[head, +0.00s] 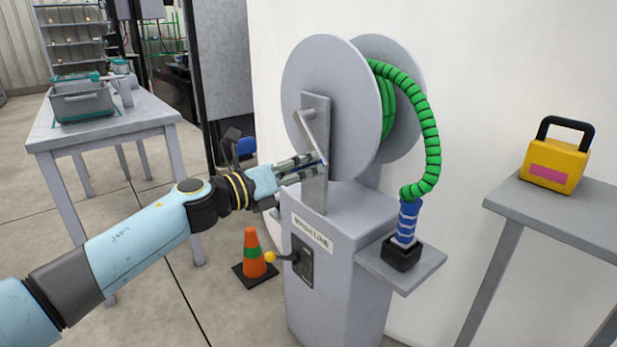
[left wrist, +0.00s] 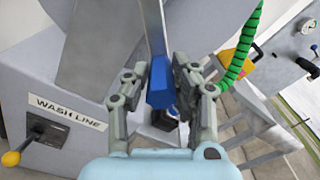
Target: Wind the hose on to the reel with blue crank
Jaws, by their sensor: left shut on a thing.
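The grey reel (head: 330,95) stands on a grey pedestal, with a crank arm (head: 314,150) on its near face. The green hose (head: 430,130) is partly wound between the discs. Its free part arches down to a blue and white nozzle (head: 406,222) standing in a black holder (head: 401,254). My left gripper (head: 303,167) is at the crank. In the left wrist view its fingers (left wrist: 161,92) are closed around the blue crank handle (left wrist: 160,83). The fingers hide most of the handle in the head view. My right gripper is not in view.
The pedestal carries a "WASH LINE" label (left wrist: 67,112) and a yellow-knobbed lever (head: 271,257). A yellow box (head: 556,160) sits on the right table (head: 560,215). A table (head: 130,121) with a grey tote (head: 82,102) stands at left.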

